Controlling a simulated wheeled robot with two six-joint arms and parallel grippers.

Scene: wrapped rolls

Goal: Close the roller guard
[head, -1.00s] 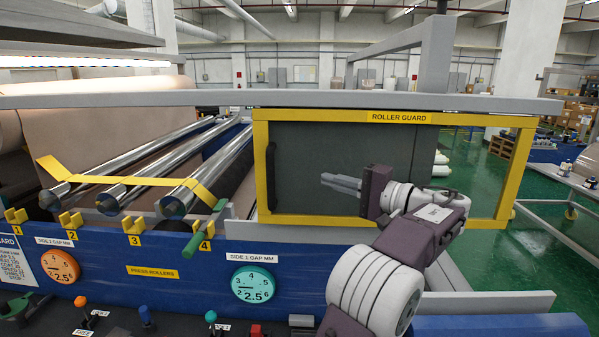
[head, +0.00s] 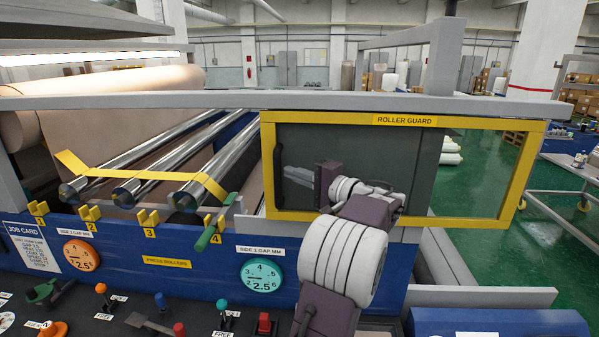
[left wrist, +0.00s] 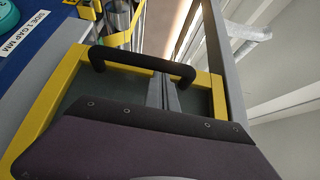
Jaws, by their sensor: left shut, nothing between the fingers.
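The roller guard (head: 405,120) is a yellow-framed panel hanging under a grey rail at the right in the head view. Its frame also shows in the left wrist view (left wrist: 36,130). The rollers (head: 150,170) to its left are uncovered. A black handle (head: 278,178) stands on the guard's left edge and crosses the left wrist view (left wrist: 138,62). My left gripper (head: 290,174) is shut and empty in front of the guard, its fingertips just right of the handle. In the left wrist view the fingertips (left wrist: 161,82) reach the handle bar; I cannot tell whether they touch. My right gripper is out of view.
A yellow strip (head: 140,175) lies across the rollers. A green lever (head: 208,236) stands by the yellow bracket marked 4, left of the guard. Dials, knobs and a job card (head: 30,243) line the blue front. A grey rail (head: 150,102) runs above.

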